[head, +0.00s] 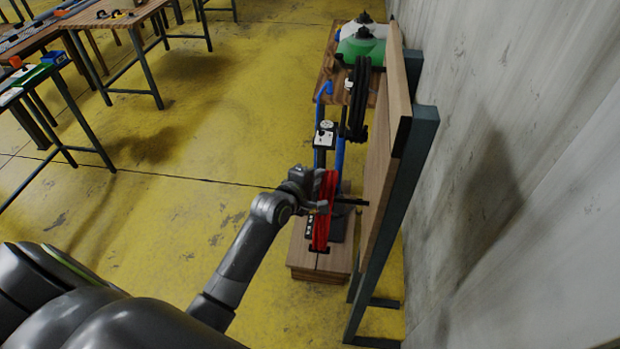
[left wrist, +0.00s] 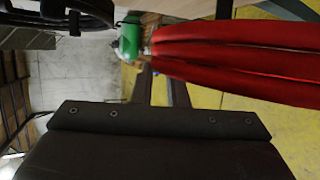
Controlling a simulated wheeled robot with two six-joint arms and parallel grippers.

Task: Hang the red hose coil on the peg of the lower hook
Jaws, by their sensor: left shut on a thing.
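The red hose coil (head: 322,222) hangs upright and edge-on in the head view. It also fills the upper right of the left wrist view (left wrist: 240,62). My left gripper (head: 320,206) is shut on the coil and holds it beside the upright wooden board (head: 381,190). A dark peg (head: 352,201), seemingly that of the lower hook, sticks out from the board towards the coil. The peg's tip is close to the coil; I cannot tell whether it enters the loop. My right gripper is not in view.
A black hose coil (head: 357,97) hangs higher on the board. Behind and below stand a blue-framed pump (head: 325,135) and a wooden platform (head: 318,262). A green object (head: 361,48) lies farther back. A grey wall (head: 520,170) closes the right. Yellow floor (head: 190,215) is open at left.

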